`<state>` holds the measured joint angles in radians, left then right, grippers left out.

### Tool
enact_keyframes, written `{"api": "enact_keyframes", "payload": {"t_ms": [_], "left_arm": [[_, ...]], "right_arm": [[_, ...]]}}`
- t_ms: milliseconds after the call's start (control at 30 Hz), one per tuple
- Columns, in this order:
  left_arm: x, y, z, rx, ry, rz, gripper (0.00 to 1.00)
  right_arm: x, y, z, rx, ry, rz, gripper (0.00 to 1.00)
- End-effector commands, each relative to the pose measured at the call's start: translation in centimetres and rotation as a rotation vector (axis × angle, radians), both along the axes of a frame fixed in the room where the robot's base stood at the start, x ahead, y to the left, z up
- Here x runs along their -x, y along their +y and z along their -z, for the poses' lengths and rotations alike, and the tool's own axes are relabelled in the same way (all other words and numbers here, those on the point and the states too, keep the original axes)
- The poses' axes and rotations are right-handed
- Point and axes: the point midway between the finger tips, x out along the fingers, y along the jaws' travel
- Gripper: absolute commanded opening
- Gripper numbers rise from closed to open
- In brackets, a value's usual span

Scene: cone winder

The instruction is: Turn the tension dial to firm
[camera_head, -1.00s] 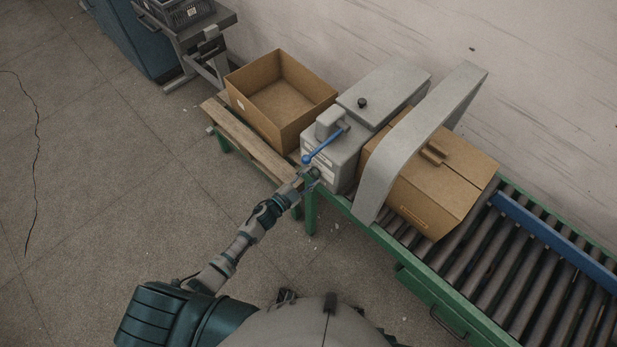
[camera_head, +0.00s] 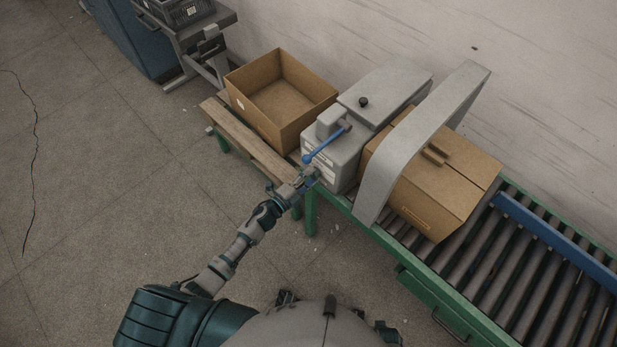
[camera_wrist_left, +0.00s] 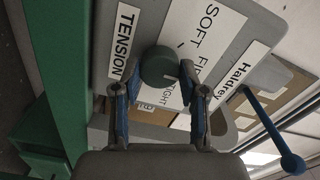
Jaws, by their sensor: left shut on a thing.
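The tension dial (camera_wrist_left: 158,66) is a dark green round knob in the left wrist view, on the grey machine's face beside a "TENSION" label (camera_wrist_left: 124,41). A white scale plate (camera_wrist_left: 205,30) behind it reads "SOFT", a partly hidden word starting "FI", and "TIGHT". The blue fingers of my left gripper (camera_wrist_left: 161,88) are on both sides of the dial, shut on it. Which mark the dial points to cannot be told. In the head view my left gripper (camera_head: 308,178) is at the front of the grey machine (camera_head: 345,160), hiding the dial. My right gripper is out of view.
A blue lever (camera_head: 326,144) projects from the machine above my gripper; its ball end shows in the wrist view (camera_wrist_left: 292,163). An open carton (camera_head: 300,135) stands to the left, a closed carton (camera_head: 440,190) under a grey arch (camera_head: 405,150) to the right. The green conveyor frame (camera_head: 440,300) runs right.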

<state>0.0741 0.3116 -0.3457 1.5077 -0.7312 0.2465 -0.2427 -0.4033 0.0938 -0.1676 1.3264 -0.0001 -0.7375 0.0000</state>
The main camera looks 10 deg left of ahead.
Motion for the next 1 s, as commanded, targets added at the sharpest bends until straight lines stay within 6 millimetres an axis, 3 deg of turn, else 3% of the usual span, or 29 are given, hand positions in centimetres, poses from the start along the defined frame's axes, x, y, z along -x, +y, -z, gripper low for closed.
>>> {"api": "enact_keyframes", "payload": {"t_ms": [367,400,500,833,1000], "left_arm": [[0.0,-0.4,-0.2,-0.001,-0.006,0.006,0.08],[0.0,-0.4,-0.2,-0.001,-0.006,0.007,0.45],[0.0,-0.4,-0.1,-0.001,-0.005,0.005,0.68],[0.3,0.1,0.0,-0.002,-0.002,0.003,0.68],[2.3,1.2,0.2,-0.003,0.000,0.003,0.68]], "right_arm": [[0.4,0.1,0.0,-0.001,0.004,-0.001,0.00],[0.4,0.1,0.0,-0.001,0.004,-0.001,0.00],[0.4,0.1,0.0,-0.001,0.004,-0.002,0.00],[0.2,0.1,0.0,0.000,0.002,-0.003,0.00],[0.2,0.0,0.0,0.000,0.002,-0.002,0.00]]}}
